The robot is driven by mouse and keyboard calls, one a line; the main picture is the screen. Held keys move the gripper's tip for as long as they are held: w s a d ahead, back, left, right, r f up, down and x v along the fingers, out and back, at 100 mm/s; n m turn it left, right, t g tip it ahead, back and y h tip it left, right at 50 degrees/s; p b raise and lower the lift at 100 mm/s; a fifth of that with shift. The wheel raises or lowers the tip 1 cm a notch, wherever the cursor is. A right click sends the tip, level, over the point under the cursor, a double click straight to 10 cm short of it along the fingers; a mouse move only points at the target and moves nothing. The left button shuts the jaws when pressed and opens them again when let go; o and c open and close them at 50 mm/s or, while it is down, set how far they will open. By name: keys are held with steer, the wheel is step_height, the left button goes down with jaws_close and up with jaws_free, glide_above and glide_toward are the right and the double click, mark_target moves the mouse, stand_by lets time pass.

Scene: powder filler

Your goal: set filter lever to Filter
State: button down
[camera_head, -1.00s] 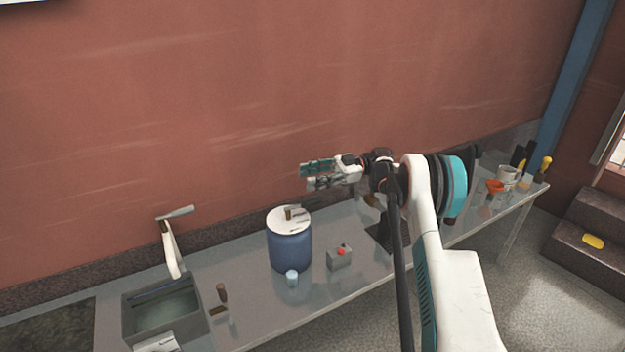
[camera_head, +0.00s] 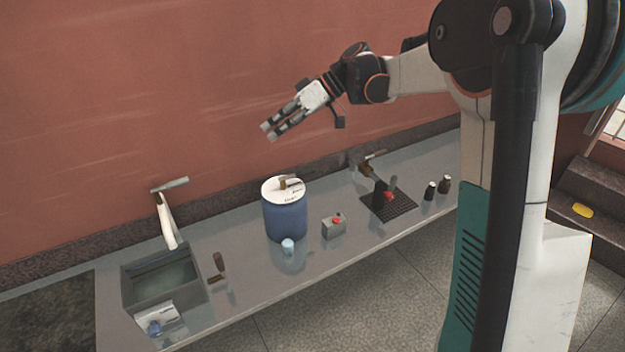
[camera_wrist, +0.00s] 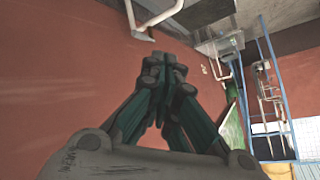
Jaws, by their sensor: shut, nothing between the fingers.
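A blue drum (camera_head: 285,216) with a white lid (camera_head: 284,189) stands on the grey counter in the head view. A small brown-and-grey lever (camera_head: 290,183) sits on top of the lid, beside dark lettering too small to read. In the wrist view the fingertips (camera_wrist: 165,68) meet, and neither drum nor lever shows there.
A sink (camera_head: 160,277) with a tall faucet (camera_head: 168,222) is at left. A black grid plate (camera_head: 400,207) and two dark bottles (camera_head: 437,188) are at right.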

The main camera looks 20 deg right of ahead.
mark_target(306, 172)
steer(key=s+d+f+m+t+h+p, duration=0.15)
steer(key=s+m+h, duration=0.3)
steer(key=s, duration=0.85)
steer(key=s+d+f+m+t+h, duration=0.1)
steer(key=s+d+m+t+h, duration=0.3)
steer(key=s, duration=0.8)
steer(key=w+d+f+g+h+p, duration=0.25)
steer(key=w+p, duration=0.35)
steer(key=w, duration=0.7)
steer(key=w+d+f, duration=0.3)
steer(key=w+f, duration=1.3)
steer(key=shift+w+f+y, duration=0.15)
steer(key=shift+f+y, duration=0.25)
